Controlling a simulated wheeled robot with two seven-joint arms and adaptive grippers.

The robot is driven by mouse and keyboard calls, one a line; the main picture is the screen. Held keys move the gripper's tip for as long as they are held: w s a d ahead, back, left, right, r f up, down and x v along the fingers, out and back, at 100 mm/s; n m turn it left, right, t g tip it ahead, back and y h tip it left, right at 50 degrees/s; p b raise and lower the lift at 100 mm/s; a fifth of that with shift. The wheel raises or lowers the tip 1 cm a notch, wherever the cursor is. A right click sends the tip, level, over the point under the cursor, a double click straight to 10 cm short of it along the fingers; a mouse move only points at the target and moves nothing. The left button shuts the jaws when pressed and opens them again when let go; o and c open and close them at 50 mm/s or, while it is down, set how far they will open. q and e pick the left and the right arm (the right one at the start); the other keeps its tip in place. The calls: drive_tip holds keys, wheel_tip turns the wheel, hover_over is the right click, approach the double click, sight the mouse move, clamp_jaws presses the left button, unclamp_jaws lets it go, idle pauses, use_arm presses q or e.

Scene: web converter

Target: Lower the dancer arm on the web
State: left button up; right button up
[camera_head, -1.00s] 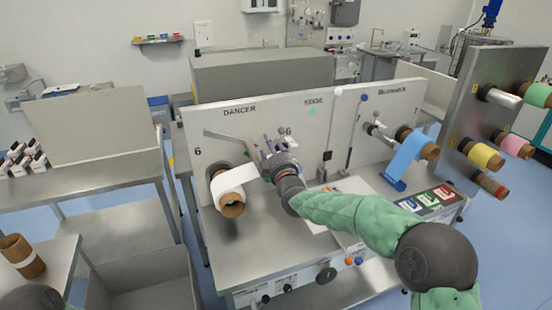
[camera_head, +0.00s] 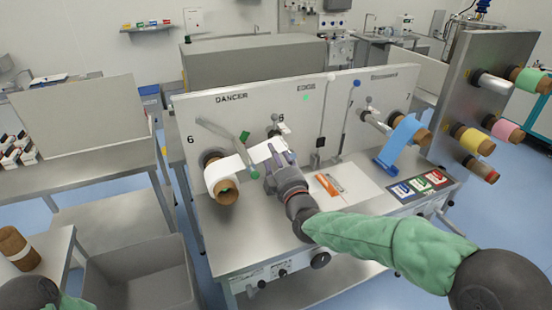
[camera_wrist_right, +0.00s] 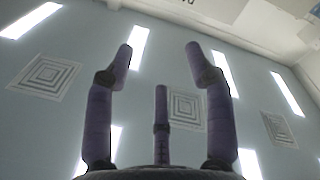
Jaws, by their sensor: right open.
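The grey dancer arm (camera_head: 220,132) slants down to the right on the white panel under the word DANCER, with a green piece (camera_head: 244,137) by its right end. A white web (camera_head: 235,163) runs from the roll (camera_head: 222,185) on the left spindle toward the right, behind my right gripper's fingers. A small green part (camera_head: 254,173) hangs just below the web. My right gripper (camera_head: 283,157) is in front of the panel, right of the dancer arm and apart from it. In the right wrist view its fingers (camera_wrist_right: 160,60) are spread and empty, facing the ceiling.
A blue roll (camera_head: 405,135) sits on a spindle to the right, and a steel panel (camera_head: 480,85) with several coloured rolls stands beyond it. An orange tool (camera_head: 328,187) lies on the bench.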

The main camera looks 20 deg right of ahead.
drive_tip(key=shift+f, duration=0.1)
idle(0.3)
drive_tip(key=s+a+f+m+g+y, duration=0.1)
drive_tip(key=s+f+m+g, duration=0.15)
drive_tip(key=f, duration=0.85)
drive_tip(key=s+a+f+m+g, duration=0.15)
drive_tip(key=f+g, duration=0.25)
drive_tip(key=f, duration=0.7)
drive_tip(key=s+a+f+m+g+y, duration=0.1)
drive_tip(key=s+a+f+m+g, duration=0.15)
drive_tip(key=f, duration=0.85)
drive_tip(key=s+a+f+m+g+y+b, duration=0.1)
drive_tip(key=s+a+f+g, duration=0.3)
drive_tip(key=s+f, duration=0.8)
drive_tip(key=s+a+f+m+g+y+b, duration=0.1)
drive_tip(key=s+a+f+m+g+b, duration=0.2)
drive_tip(key=s+f, duration=0.9)
drive_tip(key=a+m+g, duration=0.1)
drive_tip(key=g, duration=0.1)
drive_tip(key=shift+a+f+g+b, duration=0.2)
drive_tip(key=shift+a+g+b, duration=0.1)
drive_tip(key=shift+a, duration=0.05)
idle(1.3)
